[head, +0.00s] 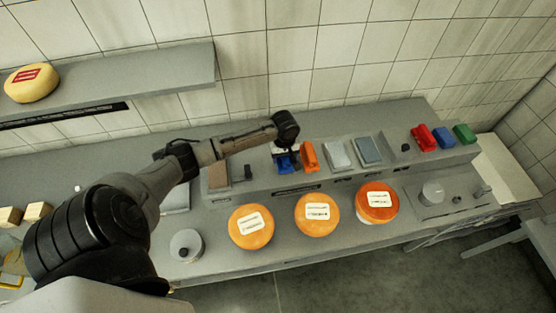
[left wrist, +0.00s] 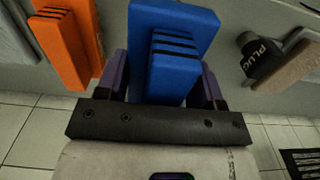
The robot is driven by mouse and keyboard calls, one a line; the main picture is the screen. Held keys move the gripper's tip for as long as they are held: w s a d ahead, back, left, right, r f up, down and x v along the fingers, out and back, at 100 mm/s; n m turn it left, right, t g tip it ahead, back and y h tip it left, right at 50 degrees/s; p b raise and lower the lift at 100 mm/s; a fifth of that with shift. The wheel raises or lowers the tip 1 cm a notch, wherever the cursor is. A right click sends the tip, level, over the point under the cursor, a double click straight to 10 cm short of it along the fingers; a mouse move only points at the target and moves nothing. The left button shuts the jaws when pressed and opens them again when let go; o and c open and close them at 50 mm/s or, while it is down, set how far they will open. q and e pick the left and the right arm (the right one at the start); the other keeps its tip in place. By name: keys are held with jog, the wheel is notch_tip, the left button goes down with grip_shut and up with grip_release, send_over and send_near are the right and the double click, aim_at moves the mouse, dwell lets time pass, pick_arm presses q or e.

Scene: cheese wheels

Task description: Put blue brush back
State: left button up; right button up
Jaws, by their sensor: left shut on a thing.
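A blue brush (head: 285,165) is on the raised back ledge of the counter, just left of an orange brush (head: 309,156). My left gripper (head: 284,151) is over the blue brush and shut on it. In the left wrist view the blue brush (left wrist: 176,70) sits between the two dark purple fingers of my left gripper (left wrist: 165,86). The orange brush (left wrist: 66,45) stands apart to the left there. Whether the blue brush touches the ledge is hard to tell.
Grey blocks (head: 369,150) lie right of the orange brush. Red (head: 422,137), blue (head: 444,137) and green (head: 464,133) items stand farther right. A dark piece marked PLUG (left wrist: 263,60) is close by. Cheese wheels (head: 317,212) line the front.

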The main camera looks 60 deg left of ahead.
aim_at(278, 161)
pick_arm(q)
jog(key=shift+s+a+f, duration=0.2)
jog(key=shift+a+f, duration=0.25)
jog(key=shift+a, duration=0.2)
jog(key=shift+s+a+f, duration=0.15)
jog(key=shift+a+f, duration=0.25)
jog(key=shift+a, duration=0.25)
jog(key=shift+f, duration=1.95)
jog(key=shift+f, duration=0.2)
jog(key=o, duration=0.9)
